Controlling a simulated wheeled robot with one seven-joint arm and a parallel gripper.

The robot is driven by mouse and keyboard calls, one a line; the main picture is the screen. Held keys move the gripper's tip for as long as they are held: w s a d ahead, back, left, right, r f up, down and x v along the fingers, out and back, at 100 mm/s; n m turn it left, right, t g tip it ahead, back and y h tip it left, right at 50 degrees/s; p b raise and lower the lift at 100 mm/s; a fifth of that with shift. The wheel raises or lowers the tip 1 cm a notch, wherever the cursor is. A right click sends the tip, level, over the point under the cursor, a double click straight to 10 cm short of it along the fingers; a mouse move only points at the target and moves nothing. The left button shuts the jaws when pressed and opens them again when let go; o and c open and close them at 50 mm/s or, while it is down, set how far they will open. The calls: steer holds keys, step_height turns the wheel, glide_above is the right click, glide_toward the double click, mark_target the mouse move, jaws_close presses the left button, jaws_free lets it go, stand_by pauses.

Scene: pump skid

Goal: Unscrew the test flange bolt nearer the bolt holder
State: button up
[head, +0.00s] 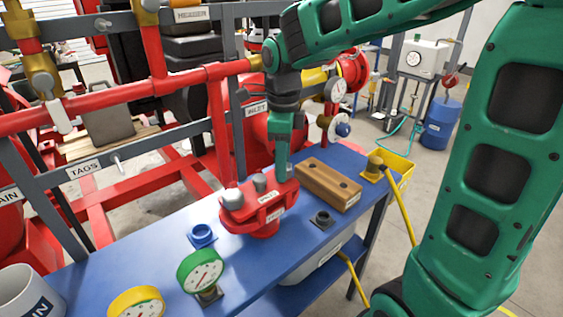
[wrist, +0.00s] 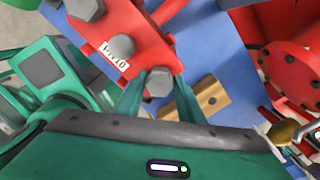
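The red test flange (head: 250,218) stands on the blue bench, with grey fasteners in a row on top. In the wrist view, the grey hex bolt (wrist: 158,83) at the flange's end nearest the wooden block lies between my gripper's green fingers. My gripper (head: 283,172) points down over that end and hides this bolt in the head view. Whether the fingers touch the bolt head is unclear. The other end bolt (head: 232,198) sits at the far end, with a rounder grey piece (head: 260,183) in the middle. The wooden bolt holder (head: 322,187) with dark holes lies right of the flange.
A green gauge (head: 200,271), a yellow gauge (head: 136,303), a blue fitting (head: 202,235) and a dark square fitting (head: 322,219) are on the bench. A white mug (head: 18,292) stands at the left. Red pipework and grey rails stand behind; a yellow tray (head: 398,165) is at the right.

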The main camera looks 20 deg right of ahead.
steer(key=c, duration=0.4)
steer(key=o, duration=0.3)
steer(key=shift+c, duration=1.3)
steer(key=n, duration=1.5)
steer(key=o, duration=1.2)
steer(key=shift+c, duration=0.2)
steer(key=shift+r, duration=0.15)
